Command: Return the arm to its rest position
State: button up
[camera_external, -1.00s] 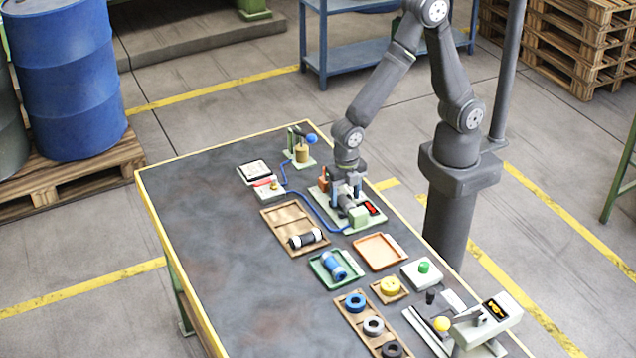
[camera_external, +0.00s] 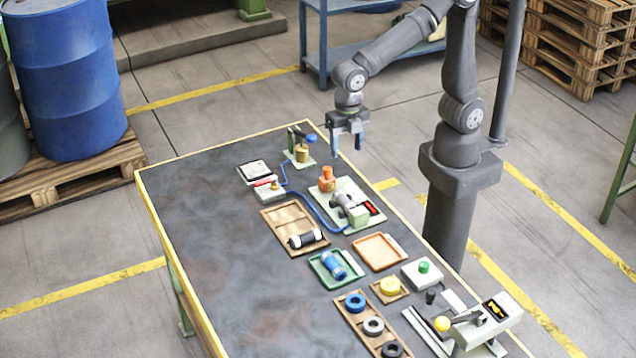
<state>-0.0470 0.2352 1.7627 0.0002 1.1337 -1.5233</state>
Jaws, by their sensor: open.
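My gripper (camera_external: 348,145) hangs from my arm at the far right edge of the table, with its fingers pointing down. It is open, with nothing between its fingers. It is raised above and behind the pale green fixture (camera_external: 368,195), which carries an orange part (camera_external: 327,180) and a grey cylinder, and does not touch it.
The table (camera_external: 220,230) holds a wooden tray (camera_external: 285,217) with a black-and-white cylinder, a green tray (camera_external: 318,272) with a blue cylinder, an empty orange tray (camera_external: 378,250), and several rings. A small press (camera_external: 302,155) stands near my gripper. The table's left side is clear.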

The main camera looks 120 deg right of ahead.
aim_at(344, 198)
notch_tip(344, 198, down, 17)
jog(key=shift+s+f, duration=0.1)
jog(key=shift+f, duration=0.05)
jog(key=shift+r, duration=0.35)
notch_tip(344, 198, up, 8)
jog(key=shift+w+d+f+m, duration=0.85)
jog(key=shift+w+d+m, duration=0.3)
jog(key=shift+w+m, duration=1.7)
jog(key=shift+w+d+f+m, duration=0.85)
jog(key=shift+w+d+m, duration=0.35)
jog(key=shift+w+m, duration=1.7)
jog(key=shift+w+d+f+m, duration=1)
jog(key=shift+w+m, duration=1.4)
jog(key=shift+m, duration=0.85)
jog(key=shift+d+r, duration=0.15)
